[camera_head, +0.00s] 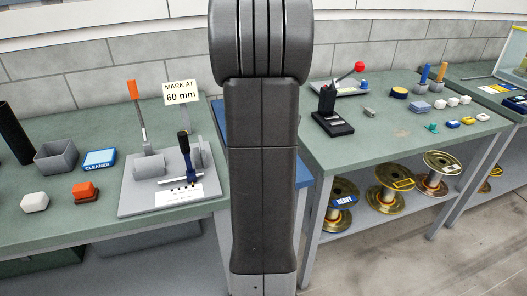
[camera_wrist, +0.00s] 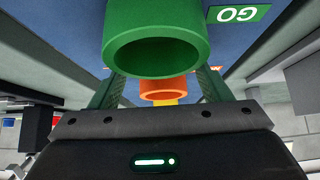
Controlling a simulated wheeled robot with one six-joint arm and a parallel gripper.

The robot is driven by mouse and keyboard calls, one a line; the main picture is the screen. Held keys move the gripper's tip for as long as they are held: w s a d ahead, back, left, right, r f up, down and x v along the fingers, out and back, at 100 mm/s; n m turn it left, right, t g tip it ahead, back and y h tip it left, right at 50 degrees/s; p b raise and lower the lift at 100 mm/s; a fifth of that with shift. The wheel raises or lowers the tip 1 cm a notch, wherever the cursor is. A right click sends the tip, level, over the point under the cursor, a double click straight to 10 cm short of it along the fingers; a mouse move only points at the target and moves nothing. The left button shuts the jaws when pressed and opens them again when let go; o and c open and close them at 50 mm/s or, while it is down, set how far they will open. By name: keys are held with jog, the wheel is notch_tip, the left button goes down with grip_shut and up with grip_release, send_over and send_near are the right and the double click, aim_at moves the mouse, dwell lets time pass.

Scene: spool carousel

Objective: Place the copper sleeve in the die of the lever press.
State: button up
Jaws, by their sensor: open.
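My gripper (camera_wrist: 160,80) is open in the wrist view, its two fingers spread wide. A green hollow tube (camera_wrist: 122,60) looms in front of them and partly hides the space between. I cannot tell whether it touches a finger. A lever with a red knob (camera_head: 359,67) stands at the back of the right bench, apparently the lever press; its die cannot be made out. A small grey-brown piece (camera_head: 369,113) lies in front of it. I cannot tell whether this is the copper sleeve. My gripper is not visible in the head view.
An orange ring (camera_wrist: 163,95) sits behind the green tube, near a blue surface with a GO label (camera_wrist: 238,14). The right bench (camera_head: 350,151) holds a black device (camera_head: 331,122) and several small parts. Spools (camera_head: 391,199) stand below. The left bench carries a grey lever fixture (camera_head: 136,196).

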jog(key=shift+x, duration=0.85)
jog(key=shift+r, duration=0.1)
jog(key=c, duration=1.1)
